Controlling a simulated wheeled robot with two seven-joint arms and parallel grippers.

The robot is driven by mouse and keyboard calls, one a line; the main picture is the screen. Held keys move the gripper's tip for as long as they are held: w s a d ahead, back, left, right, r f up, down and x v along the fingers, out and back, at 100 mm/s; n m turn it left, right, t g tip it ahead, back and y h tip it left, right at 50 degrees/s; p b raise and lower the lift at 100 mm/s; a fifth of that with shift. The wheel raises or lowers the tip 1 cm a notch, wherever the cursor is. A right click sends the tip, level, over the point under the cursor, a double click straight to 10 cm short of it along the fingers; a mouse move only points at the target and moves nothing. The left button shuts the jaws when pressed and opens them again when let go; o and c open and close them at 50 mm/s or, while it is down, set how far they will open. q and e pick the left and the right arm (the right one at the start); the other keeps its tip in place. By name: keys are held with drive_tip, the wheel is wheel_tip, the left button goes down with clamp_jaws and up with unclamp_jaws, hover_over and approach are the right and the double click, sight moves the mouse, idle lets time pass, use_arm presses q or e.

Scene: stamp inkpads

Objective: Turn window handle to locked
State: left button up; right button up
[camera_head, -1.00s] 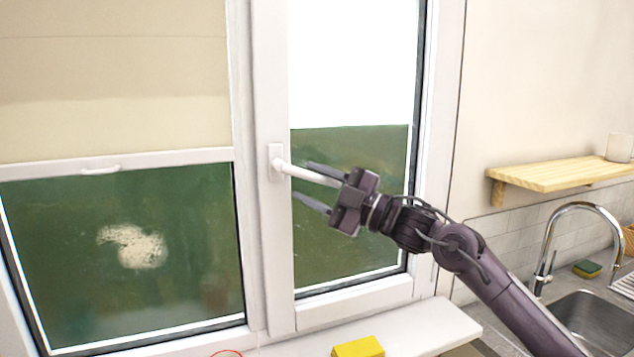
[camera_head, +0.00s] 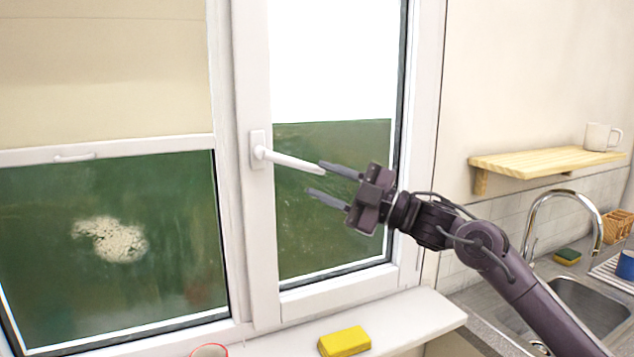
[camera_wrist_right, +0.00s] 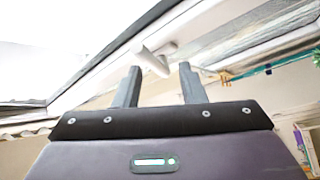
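The white window handle (camera_head: 290,161) is on the frame of the right window sash. Its lever points right and slightly down in the head view, close to horizontal. My right gripper (camera_head: 317,180) is open, with its two fingers pointing left at the lever's free end. The upper fingertip overlaps the lever's tip in the picture; I cannot tell whether they touch. In the wrist view the handle (camera_wrist_right: 151,61) shows beyond and between the two open fingertips (camera_wrist_right: 159,68), nearer the left one. My left gripper is out of view.
A yellow block (camera_head: 344,341) lies on the white sill (camera_head: 412,318) below the window. A wooden shelf (camera_head: 530,163) with a white mug (camera_head: 600,137) hangs at right, above a sink (camera_head: 592,305) and tap (camera_head: 562,195). A red-rimmed cup (camera_head: 210,351) shows at the bottom edge.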

drive_tip(key=d, duration=0.1)
drive_tip(key=s+d, duration=0.1)
drive_tip(key=shift+d+b, duration=0.4)
drive_tip(key=shift+r, duration=0.1)
drive_tip(key=b+v, duration=0.2)
drive_tip(key=v, duration=0.5)
drive_tip(key=shift+s+d+b, duration=0.15)
drive_tip(key=shift+d+b, duration=0.15)
drive_tip(key=shift+b, duration=0.05)
drive_tip(key=shift+c, duration=0.5)
